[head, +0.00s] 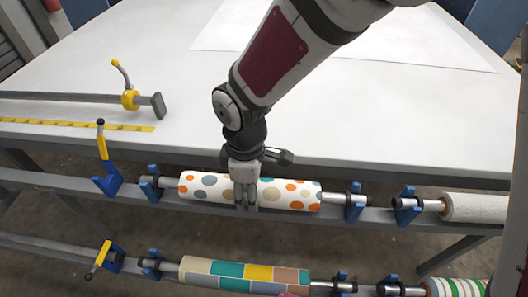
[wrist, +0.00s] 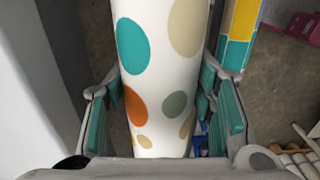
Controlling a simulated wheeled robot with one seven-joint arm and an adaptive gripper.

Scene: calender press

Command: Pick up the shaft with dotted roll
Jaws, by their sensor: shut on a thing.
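The shaft with dotted roll (head: 290,194) is white with orange, teal, grey and tan dots. It lies level along the upper rail in the head view, its metal ends at two blue holders, left (head: 151,183) and right (head: 355,202). My gripper (head: 245,203) reaches down onto the roll a little left of its middle and is shut on it. In the wrist view the dotted roll (wrist: 150,60) fills the space between my two fingers, with teal pads on both sides. I cannot tell whether the shaft ends still rest in the holders.
A roll with coloured blocks (head: 240,274) lies on the lower rail, near a green-striped roll (head: 456,287). A white textured roll (head: 475,207) is at the right on the upper rail. Behind is the wide white table (head: 180,85) with a clamp (head: 130,98) on its left.

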